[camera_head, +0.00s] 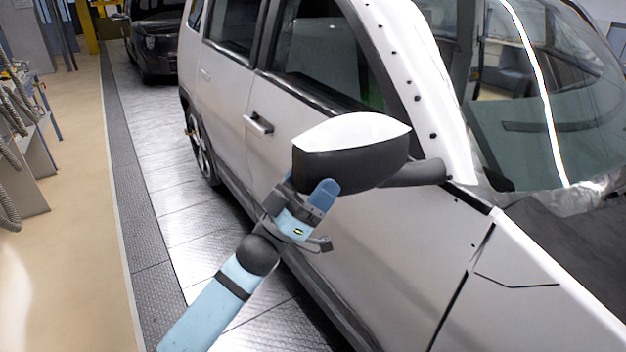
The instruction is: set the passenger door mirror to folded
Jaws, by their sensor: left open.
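The passenger door mirror (350,152) has a white cap over a black housing. It sticks out from the side of the white car (352,217) on a dark stalk, unfolded. My left gripper (324,220) is just below the housing's outer end. Its fingers are spread and one blue fingertip overlaps the housing's lower edge in the picture. I cannot tell whether it touches. Nothing shows between the fingers. The mirror's glass side faces away and is hidden. My right gripper is not in view.
The car's door handle (259,124) is behind the mirror. A dark car (155,40) stands farther back. Hoses and a bench (22,130) line the left side. The tan floor (70,200) and metal walkway (172,190) beside the car look clear.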

